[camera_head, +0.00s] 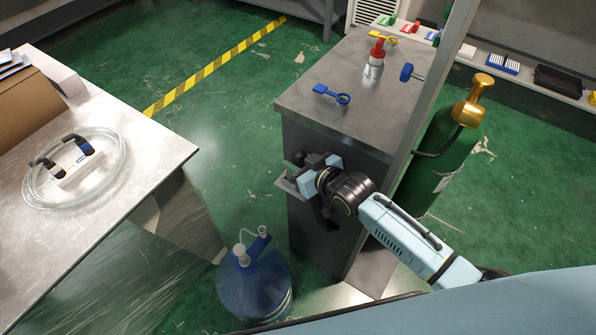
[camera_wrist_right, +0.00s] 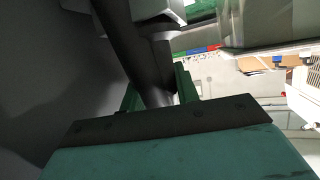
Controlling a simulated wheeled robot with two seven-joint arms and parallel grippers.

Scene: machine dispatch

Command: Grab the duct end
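A dark, round-ended piece (camera_head: 297,157) that may be the duct end sticks out at the near side of the grey metal cabinet. My right gripper (camera_head: 304,173) is beside it at the cabinet's side. In the right wrist view a dark tube (camera_wrist_right: 128,45) reaches down between the two green fingers of my right gripper (camera_wrist_right: 158,92). The fingers stand apart on either side of the tube; whether they press on it cannot be told. Part of the tube is hidden behind the gripper's body. My left gripper is not in view.
The cabinet top (camera_head: 335,75) bears a blue valve key (camera_head: 331,94) and a red-topped fitting (camera_head: 376,55). A green gas cylinder (camera_head: 447,150) stands right of it. A blue water bottle (camera_head: 254,285) stands on the floor below. A metal table (camera_head: 120,190) with coiled tubing is at left.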

